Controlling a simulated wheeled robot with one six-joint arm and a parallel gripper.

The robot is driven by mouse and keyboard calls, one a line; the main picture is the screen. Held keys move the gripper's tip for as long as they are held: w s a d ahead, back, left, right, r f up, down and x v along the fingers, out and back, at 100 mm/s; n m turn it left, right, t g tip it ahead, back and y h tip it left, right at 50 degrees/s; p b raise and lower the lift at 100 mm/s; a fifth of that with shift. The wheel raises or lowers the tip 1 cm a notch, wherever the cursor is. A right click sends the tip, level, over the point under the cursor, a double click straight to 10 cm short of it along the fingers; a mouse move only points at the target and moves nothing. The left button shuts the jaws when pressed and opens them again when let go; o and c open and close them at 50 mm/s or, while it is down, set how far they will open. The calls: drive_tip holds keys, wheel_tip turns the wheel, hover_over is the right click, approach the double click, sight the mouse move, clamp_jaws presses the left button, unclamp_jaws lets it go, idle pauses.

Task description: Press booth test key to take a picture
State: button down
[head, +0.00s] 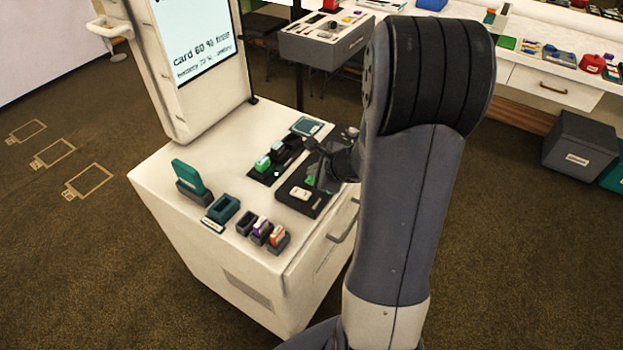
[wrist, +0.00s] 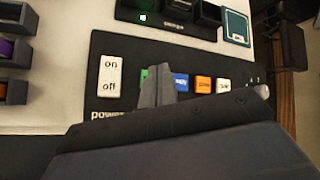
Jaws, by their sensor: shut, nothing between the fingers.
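A black control panel (wrist: 103,50) lies on the white booth counter, and it also shows in the head view (head: 288,192). It carries a white on/off rocker (wrist: 110,76), then a green key (wrist: 145,75), a blue key (wrist: 181,82), an orange key (wrist: 203,84) and a white key (wrist: 223,86) in a row. The labels are too small to tell which one is the test key. My gripper (wrist: 158,73) is shut and empty. Its tips are over the panel at the green key, hiding most of it. I cannot tell whether they touch it.
A dark slotted holder (head: 268,172) with a green item stands behind the panel. Teal holders (head: 222,208) and small card slots (head: 262,231) occupy the counter's left and front. A tall white screen column (head: 195,60) rises at the back left.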

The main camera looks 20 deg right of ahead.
drive_tip(key=shift+f, duration=0.15)
drive_tip(key=shift+f+b, duration=0.3)
drive_tip(key=shift+b, duration=0.3)
drive_tip(key=shift+f+b, duration=0.4)
drive_tip(key=shift+b, duration=0.05)
idle(0.5)
drive_tip(key=shift+r, duration=0.1)
drive_tip(key=shift+r+p, duration=0.6)
drive_tip(key=shift+r, duration=0.15)
drive_tip(key=shift+r+p, duration=2.15)
drive_tip(key=shift+r, duration=0.35)
drive_tip(key=shift+f, duration=0.1)
